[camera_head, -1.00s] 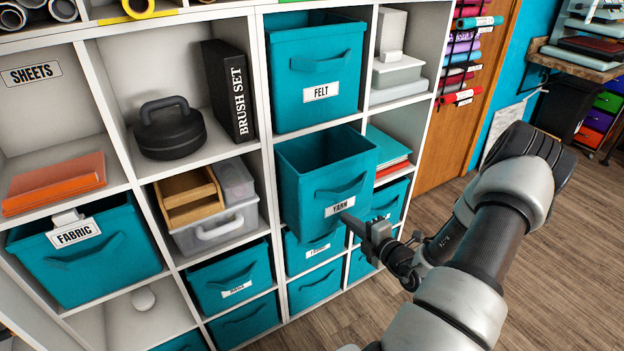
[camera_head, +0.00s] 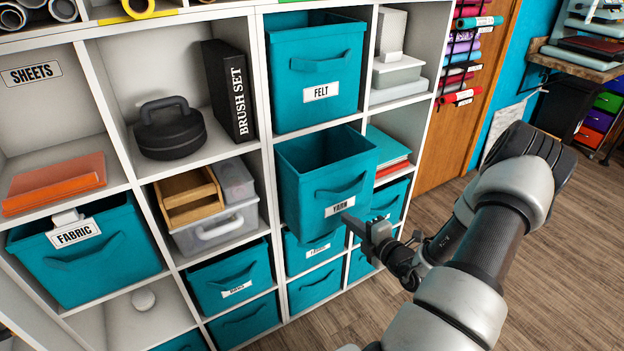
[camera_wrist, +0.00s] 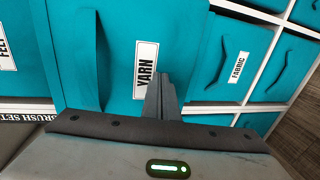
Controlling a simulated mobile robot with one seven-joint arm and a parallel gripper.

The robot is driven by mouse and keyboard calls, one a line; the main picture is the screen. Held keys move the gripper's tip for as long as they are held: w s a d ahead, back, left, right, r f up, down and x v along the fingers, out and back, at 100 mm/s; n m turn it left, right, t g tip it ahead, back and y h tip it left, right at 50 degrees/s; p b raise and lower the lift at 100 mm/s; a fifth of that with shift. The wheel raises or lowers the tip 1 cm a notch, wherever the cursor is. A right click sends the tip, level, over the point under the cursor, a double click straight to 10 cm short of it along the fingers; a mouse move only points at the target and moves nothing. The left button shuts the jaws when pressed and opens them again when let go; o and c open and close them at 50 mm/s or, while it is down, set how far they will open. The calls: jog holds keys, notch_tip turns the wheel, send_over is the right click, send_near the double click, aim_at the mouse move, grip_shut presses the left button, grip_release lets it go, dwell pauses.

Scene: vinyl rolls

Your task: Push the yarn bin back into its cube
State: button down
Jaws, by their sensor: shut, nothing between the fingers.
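The teal yarn bin (camera_head: 312,197) with its white YARN label sticks out of its cube, below the FELT bin, with its open top showing. Its front also fills the middle of the wrist view (camera_wrist: 115,80), label turned sideways. My gripper (camera_head: 348,219) is shut and empty. Its fingertips are at the bin's front, by the right end of the label; they also show in the wrist view (camera_wrist: 160,80) next to the label. I cannot tell for sure whether they press on the bin. The inside of the cube is mostly hidden by the bin.
The FELT bin (camera_head: 317,65) sits in the cube above. Other teal bins fill cubes below, one with a FABRIC label (camera_wrist: 238,67). Books (camera_head: 386,155) lie in the cube to the right. Bare wooden floor (camera_head: 570,220) lies to the right.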

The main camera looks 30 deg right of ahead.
jog(key=shift+w, duration=0.1)
jog(key=shift+w+r+b+x, duration=0.1)
jog(key=shift+r+x, duration=0.25)
jog(key=shift+x, duration=1.65)
jog(key=shift+w+r+b+x, duration=0.1)
jog(key=shift+r+x, duration=0.3)
jog(key=shift+x, duration=1.55)
jog(key=shift+r+b+x, duration=0.1)
jog(key=shift+r+x, duration=0.25)
jog(key=shift+x, duration=1.65)
jog(key=shift+f+p+v, duration=0.3)
jog(key=shift+p+v, duration=0.35)
jog(key=shift+v, duration=1)
jog(key=shift+f+p+v, duration=0.3)
jog(key=shift+p+v, duration=0.35)
jog(key=shift+v, duration=1)
jog(key=shift+f+p+v, duration=0.35)
jog(key=shift+p+v, duration=0.3)
jog(key=shift+v, duration=1)
jog(key=shift+s, duration=0.15)
